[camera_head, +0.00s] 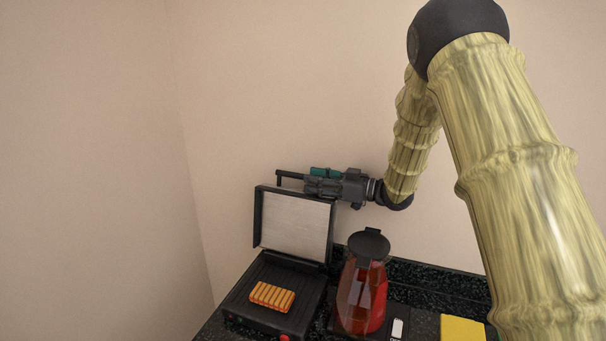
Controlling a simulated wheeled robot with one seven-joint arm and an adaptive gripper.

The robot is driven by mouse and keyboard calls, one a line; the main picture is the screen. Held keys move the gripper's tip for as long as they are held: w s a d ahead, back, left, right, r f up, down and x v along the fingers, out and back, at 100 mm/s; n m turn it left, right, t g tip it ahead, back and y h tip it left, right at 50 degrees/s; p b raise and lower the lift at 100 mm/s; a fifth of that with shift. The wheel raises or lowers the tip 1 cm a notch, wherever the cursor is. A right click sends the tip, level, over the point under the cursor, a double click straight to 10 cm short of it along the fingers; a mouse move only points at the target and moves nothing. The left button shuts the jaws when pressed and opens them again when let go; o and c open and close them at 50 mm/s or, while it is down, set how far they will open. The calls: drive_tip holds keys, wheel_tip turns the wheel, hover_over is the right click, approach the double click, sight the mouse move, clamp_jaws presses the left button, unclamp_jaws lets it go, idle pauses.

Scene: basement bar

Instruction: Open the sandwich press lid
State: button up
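The sandwich press (242,306) stands on the counter at the lower middle, with a dark base. Its lid (295,226) is raised to near upright, showing the pale inner plate. An orange ridged item (271,297) lies on the lower plate. My gripper (308,183) is at the top edge of the lid, beside the dark handle bar (289,175). A teal part shows on the gripper. Whether its fingers are closed on the handle or touch the lid is too small to tell.
A red pitcher with a dark lid (363,290) stands just right of the press, below my arm. A yellow object (462,329) lies farther right on the dark counter. Bare walls close off the back and left.

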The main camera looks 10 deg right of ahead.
drive_tip(key=shift+w+a+r, duration=0.25)
drive_tip(key=shift+w+a, duration=0.05)
drive_tip(key=shift+a, duration=0.2)
drive_tip(key=shift+a+r+p, duration=0.3)
drive_tip(key=shift+a+p, duration=0.15)
drive_tip(key=shift+a, duration=0.4)
drive_tip(key=shift+w+a+f, duration=0.2)
drive_tip(key=shift+w+f, duration=0.1)
drive_tip(key=shift+w, duration=0.2)
drive_tip(key=shift+s+d+r, duration=0.1)
drive_tip(key=shift+s, duration=0.15)
drive_tip(key=shift+c, duration=1)
clamp_jaws()
